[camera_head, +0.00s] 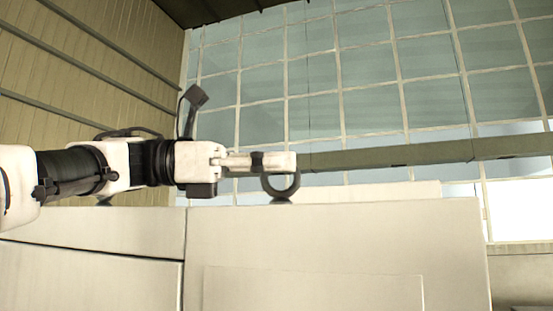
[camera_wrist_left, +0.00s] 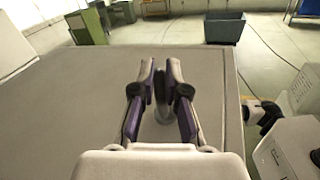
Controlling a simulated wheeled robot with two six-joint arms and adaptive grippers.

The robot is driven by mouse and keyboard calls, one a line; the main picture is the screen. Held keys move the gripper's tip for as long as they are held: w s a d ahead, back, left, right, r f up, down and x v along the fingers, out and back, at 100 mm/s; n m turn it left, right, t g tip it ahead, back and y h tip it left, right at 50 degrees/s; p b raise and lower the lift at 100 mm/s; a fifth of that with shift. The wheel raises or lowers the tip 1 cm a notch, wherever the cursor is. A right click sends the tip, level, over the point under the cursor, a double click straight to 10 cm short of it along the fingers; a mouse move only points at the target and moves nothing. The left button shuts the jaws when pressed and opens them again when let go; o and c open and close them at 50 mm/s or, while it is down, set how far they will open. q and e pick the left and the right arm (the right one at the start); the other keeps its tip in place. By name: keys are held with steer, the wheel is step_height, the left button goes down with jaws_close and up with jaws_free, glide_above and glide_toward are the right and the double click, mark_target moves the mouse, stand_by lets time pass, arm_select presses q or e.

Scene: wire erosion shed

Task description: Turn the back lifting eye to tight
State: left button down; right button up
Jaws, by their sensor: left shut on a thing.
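A dark ring-shaped lifting eye (camera_head: 281,190) stands upright on top of the pale machine housing (camera_head: 340,240). My left gripper (camera_head: 277,160) reaches in level from the left, with its fingers at the upper part of the ring. In the left wrist view the fingers (camera_wrist_left: 160,82) are on either side of the eye (camera_wrist_left: 160,92), which shows edge-on, and they are shut on it. The fingers hide the top of the ring in the head view. My right gripper is in neither view.
The housing's flat top (camera_wrist_left: 85,100) is clear around the eye. Beyond its edge, a grey bin (camera_wrist_left: 225,28) and a green cabinet (camera_wrist_left: 87,27) stand on the floor. A large paned window (camera_head: 360,80) is behind.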

arm_select(q)
steer(key=c, duration=1.2)
jaws_free()
steer(key=shift+a, duration=0.1)
steer(key=shift+w+a, duration=0.1)
steer(key=shift+a, duration=0.15)
steer(key=shift+a, duration=0.1)
steer(key=a, duration=1.2)
steer(key=shift+a, duration=0.1)
steer(key=shift+d, duration=0.3)
